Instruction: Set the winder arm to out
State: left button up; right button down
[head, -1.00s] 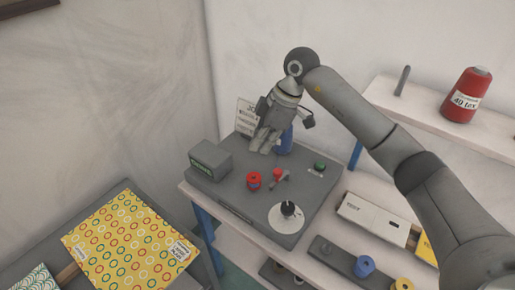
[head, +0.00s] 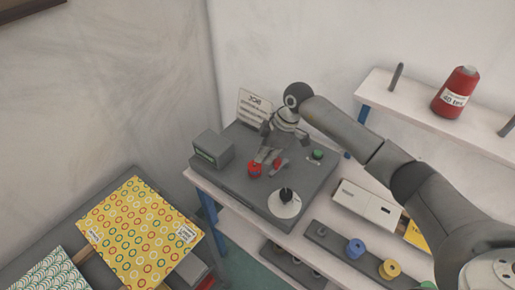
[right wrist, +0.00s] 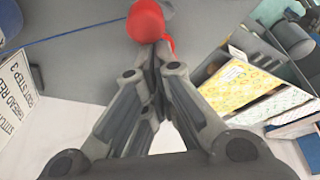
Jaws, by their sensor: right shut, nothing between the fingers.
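The winder is a dark grey unit (head: 236,184) on a table. A red bobbin (head: 254,169) stands on its top. Just right of it is the winder arm (head: 281,165), a short grey lever with a red part at one end. My right gripper (head: 266,158) is shut and empty, pointing down just behind the bobbin and lever. In the right wrist view, its closed fingertips (right wrist: 160,52) are close to a rounded red part (right wrist: 146,20), with more red partly hidden behind them. I cannot tell whether they touch. My left gripper is not in view.
The unit also carries a grey box with a display (head: 213,149), a white dial with black knob (head: 285,203) and a green button (head: 317,154). A job card (head: 254,107) stands behind. Blue (head: 355,248) and yellow (head: 389,269) bobbins sit on a rack in front.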

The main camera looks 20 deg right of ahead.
jog(key=shift+d, duration=0.15)
jog(key=shift+s+d+n, duration=0.4)
jog(key=shift+n, duration=0.1)
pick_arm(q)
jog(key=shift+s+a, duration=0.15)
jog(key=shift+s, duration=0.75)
pick_arm(e)
jog(key=shift+s+f+n+g, duration=0.1)
jog(key=shift+s+n+g, duration=0.05)
jog(key=shift+n+g, duration=0.2)
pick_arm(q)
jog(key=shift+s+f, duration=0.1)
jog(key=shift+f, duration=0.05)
pick_arm(e)
jog(key=shift+w, duration=0.2)
